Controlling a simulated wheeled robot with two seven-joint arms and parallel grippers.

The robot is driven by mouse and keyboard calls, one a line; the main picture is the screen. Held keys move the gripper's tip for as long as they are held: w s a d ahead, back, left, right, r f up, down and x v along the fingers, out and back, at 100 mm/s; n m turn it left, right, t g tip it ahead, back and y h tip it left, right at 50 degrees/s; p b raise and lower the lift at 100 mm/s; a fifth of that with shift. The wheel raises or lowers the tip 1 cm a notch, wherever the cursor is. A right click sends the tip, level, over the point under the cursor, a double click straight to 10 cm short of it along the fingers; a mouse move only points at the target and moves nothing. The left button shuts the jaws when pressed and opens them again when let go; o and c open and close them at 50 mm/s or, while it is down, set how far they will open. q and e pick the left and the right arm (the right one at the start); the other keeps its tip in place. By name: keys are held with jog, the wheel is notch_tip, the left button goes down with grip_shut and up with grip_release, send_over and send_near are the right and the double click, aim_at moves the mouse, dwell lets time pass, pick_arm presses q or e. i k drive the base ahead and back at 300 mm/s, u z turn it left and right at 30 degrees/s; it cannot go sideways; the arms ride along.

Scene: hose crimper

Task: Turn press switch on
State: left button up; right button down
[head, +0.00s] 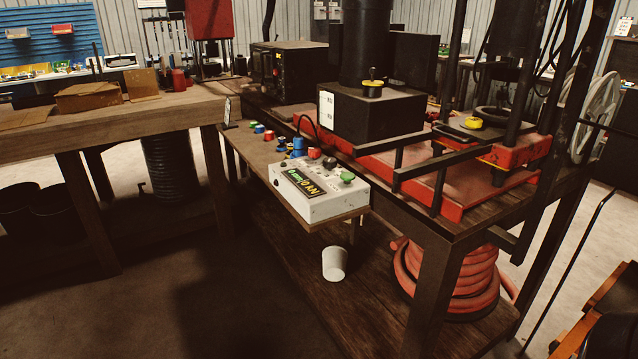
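A white control box (330,197) sits on a small wooden shelf beside the press, in the middle of the head view. Its sloped front has a dark display (301,184) with green-yellow characters. The press (372,105) has a black body and red frame, right of and behind the box. Neither gripper is in view.
A wooden workbench (110,120) with cardboard boxes stands at the left. A coiled red hose (458,280) and a white cup (335,263) are on the lower shelf under the press bench. An orange-and-black object (600,310) is at the lower right. The floor at the lower left is clear.

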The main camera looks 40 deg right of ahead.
aim_at(314, 153)
jog(key=u, duration=0.45)
jog(key=k, duration=0.55)
jog(key=z, duration=0.05)
jog(key=i, duration=1.95)
jog(key=z, duration=2)
jog(key=i, duration=0.5)
jog(key=z, duration=0.35)
